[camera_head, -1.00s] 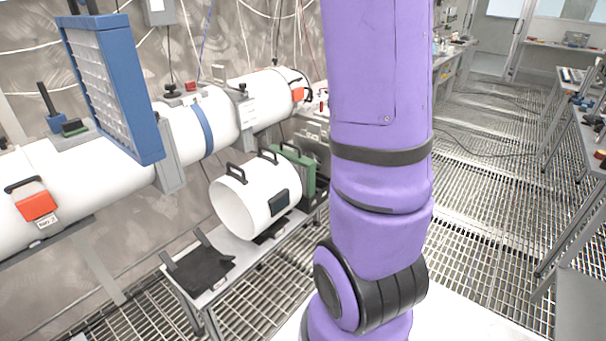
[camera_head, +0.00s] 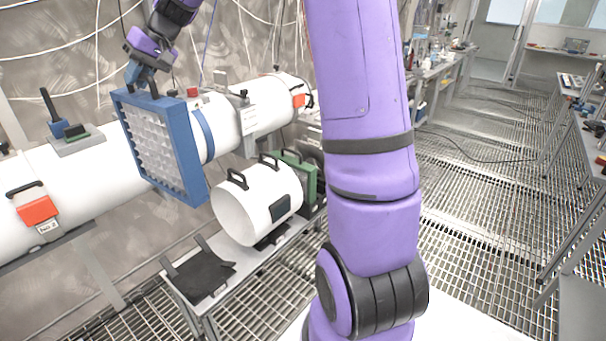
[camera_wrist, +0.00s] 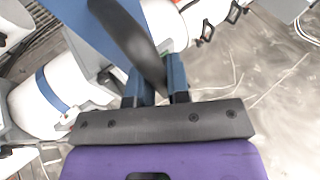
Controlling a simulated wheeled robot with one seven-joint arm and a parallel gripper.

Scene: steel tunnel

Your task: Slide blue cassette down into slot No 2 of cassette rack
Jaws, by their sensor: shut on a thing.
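The blue cassette (camera_head: 199,188) is a flat blue frame around a pale, cell-patterned panel. It hangs upright in the air, slightly tilted, in front of the white tube at left. My gripper (camera_head: 145,82) is above it, shut on the dark handle at its top edge. In the wrist view, the blue fingers of my gripper (camera_wrist: 157,82) close around the dark handle (camera_wrist: 132,38), and a blue side of the cassette (camera_wrist: 88,28) shows behind. I cannot make out the cassette rack or its numbered slots in these views.
A long white tube (camera_head: 95,185) with an orange latch (camera_head: 38,210) runs along the wall. A low bench carries a white cylinder (camera_head: 240,212) with black handles, a green piece (camera_head: 303,178) and a black cradle (camera_head: 200,275). The grated floor at right is open.

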